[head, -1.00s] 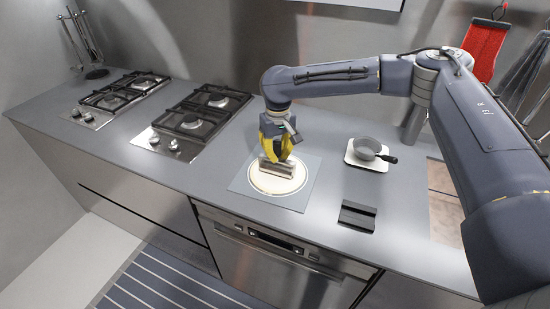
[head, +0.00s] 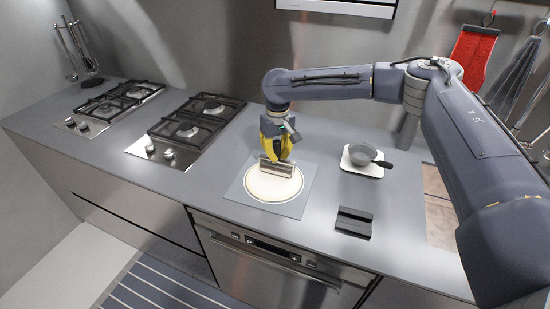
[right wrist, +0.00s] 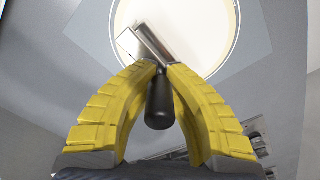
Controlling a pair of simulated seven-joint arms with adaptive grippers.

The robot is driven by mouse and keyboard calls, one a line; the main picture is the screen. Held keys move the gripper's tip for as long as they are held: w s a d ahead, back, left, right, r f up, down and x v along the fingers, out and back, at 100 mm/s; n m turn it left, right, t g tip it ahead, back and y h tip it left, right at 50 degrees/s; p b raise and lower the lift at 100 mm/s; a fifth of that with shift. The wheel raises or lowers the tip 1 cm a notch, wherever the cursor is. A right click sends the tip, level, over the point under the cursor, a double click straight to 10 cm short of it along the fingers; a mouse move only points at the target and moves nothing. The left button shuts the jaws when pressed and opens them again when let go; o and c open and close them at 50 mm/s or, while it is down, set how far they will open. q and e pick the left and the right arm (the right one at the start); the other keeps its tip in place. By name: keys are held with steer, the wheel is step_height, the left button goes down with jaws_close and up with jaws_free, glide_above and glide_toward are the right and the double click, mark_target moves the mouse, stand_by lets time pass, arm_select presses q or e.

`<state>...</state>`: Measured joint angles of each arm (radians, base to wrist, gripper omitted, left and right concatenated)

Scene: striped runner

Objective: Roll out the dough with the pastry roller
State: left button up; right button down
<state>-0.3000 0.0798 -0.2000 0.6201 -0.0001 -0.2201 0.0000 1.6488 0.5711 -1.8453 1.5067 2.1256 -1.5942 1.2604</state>
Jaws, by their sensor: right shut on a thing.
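The dough (head: 268,187) is a flat, pale round sheet lying on a square grey mat (head: 294,209) on the counter. The pastry roller (head: 284,170) has a metal cylinder and lies over the far part of the dough. My right gripper (head: 273,157) is above it with yellow fingers pointing down. In the right wrist view, the fingers (right wrist: 161,66) are shut on the roller's dark handle (right wrist: 158,108), and the metal part (right wrist: 148,44) reaches over the dough (right wrist: 200,25). I cannot tell whether the cylinder presses on the dough. My left gripper is not in view.
A dark holder (head: 354,222) lies right of the mat. A grey pan (head: 362,153) rests on a white board (head: 367,170) behind it. Two gas hobs (head: 187,130) are to the left.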

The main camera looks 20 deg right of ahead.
steer(key=shift+w+d+f, duration=0.1)
steer(key=shift+w+d, duration=0.3)
steer(key=shift+s+a, duration=0.65)
steer(key=shift+s, duration=0.2)
steer(key=shift+s+a, duration=0.6)
steer(key=shift+s, duration=0.2)
steer(key=shift+s+a, duration=0.65)
steer(key=shift+s, duration=0.2)
steer(key=shift+s+a, duration=0.65)
steer(key=shift+s, duration=0.15)
steer(key=shift+w+d, duration=0.65)
steer(key=shift+w, duration=0.2)
steer(key=shift+w+d, duration=0.6)
steer(key=shift+w, duration=0.25)
